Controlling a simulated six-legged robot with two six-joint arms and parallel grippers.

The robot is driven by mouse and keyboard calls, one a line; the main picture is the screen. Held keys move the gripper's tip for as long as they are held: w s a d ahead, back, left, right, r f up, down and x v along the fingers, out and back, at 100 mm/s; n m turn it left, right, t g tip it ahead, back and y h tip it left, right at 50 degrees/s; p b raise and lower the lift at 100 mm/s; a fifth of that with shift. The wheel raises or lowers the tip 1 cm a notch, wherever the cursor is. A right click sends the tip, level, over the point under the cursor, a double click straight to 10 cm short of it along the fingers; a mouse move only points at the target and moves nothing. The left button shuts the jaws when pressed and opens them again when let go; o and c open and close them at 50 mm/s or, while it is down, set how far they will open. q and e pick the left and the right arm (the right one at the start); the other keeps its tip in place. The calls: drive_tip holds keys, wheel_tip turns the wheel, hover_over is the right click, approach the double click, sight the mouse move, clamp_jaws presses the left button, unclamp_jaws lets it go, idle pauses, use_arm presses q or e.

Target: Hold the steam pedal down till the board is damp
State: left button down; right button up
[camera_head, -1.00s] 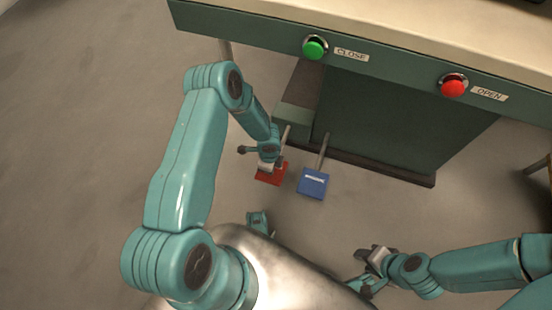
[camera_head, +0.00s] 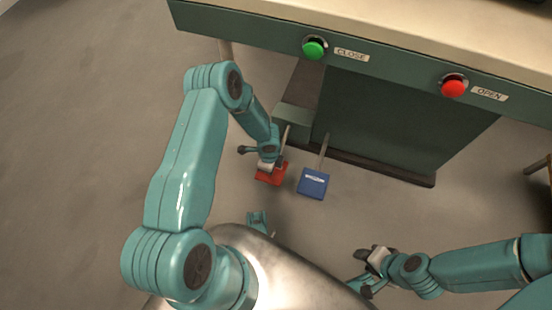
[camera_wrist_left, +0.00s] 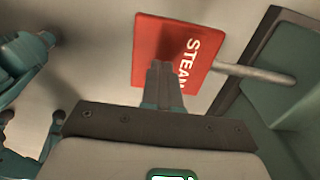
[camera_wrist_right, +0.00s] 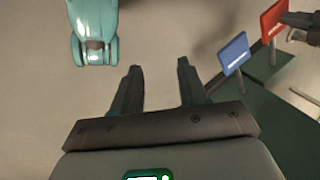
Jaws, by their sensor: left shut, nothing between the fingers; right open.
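The red steam pedal (camera_head: 271,176), lettered STEAM, is low at the front of the green machine. In the left wrist view the pedal (camera_wrist_left: 160,40) fills the upper middle, with part of its lettering behind my fingers. My left gripper (camera_head: 268,166) is shut and empty, its fingertips over the pedal face. They look to be on it, but I cannot tell how far it is pressed. My right gripper (camera_wrist_right: 158,66) is open and empty, well away from the pedals; in the head view it (camera_head: 364,270) is at the lower right.
A blue pedal (camera_head: 313,184) stands just right of the red one. A green CLOSE button (camera_head: 314,49) and a red OPEN button (camera_head: 453,88) are on the machine's front panel. The floor (camera_head: 90,110) at left is clear.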

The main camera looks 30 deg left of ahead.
use_arm(q)
drive_tip(key=shift+f+b, duration=2.8)
drive_tip(key=shift+b, duration=0.05)
drive_tip(key=shift+f+b, duration=0.35)
drive_tip(key=shift+f, duration=0.25)
use_arm(e)
drive_tip(key=w+f+t, duration=0.1)
drive_tip(key=w+f, duration=0.3)
drive_tip(key=f, duration=0.2)
drive_tip(key=shift+d+t, duration=0.4)
drive_tip(key=shift+d, duration=0.05)
use_arm(q)
drive_tip(key=shift+s, duration=0.1)
wheel_tip(320, 180, up, 10)
drive_tip(key=p, duration=0.6)
drive_tip(key=shift+f, duration=0.1)
use_arm(e)
drive_tip(key=s+r+g, duration=0.1)
drive_tip(key=s+r, duration=0.3)
drive_tip(key=r, duration=0.2)
drive_tip(key=shift+a+g, duration=0.4)
drive_tip(key=shift+a, duration=0.05)
